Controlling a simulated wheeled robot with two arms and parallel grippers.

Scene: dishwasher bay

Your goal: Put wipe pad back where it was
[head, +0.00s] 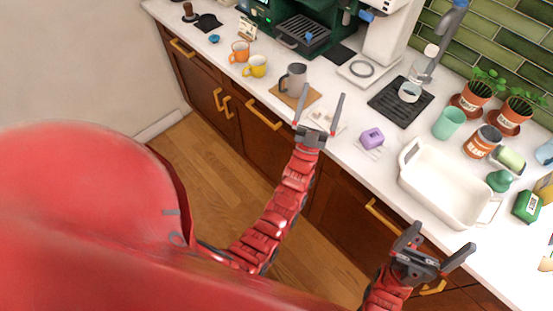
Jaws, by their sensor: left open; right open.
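A small purple block-like item (371,138) sits on the counter right of my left gripper, on or beside a pale patterned piece (369,153). Another pale flat piece (325,118) lies on the counter and is partly hidden by my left gripper. I cannot tell for sure which of these is the wipe pad. My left gripper (322,92) is open and empty over the counter's front edge, just right of a grey mug (293,79). My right gripper (444,236) is open and empty in front of the white basin.
The white basin (440,198) stands near the front edge. A black drip mat (400,100), a green cup (448,123), a beans can (482,142) and potted plants (478,93) stand behind. Orange (239,52) and yellow (255,67) mugs stand left. The counter's right front corner is clear.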

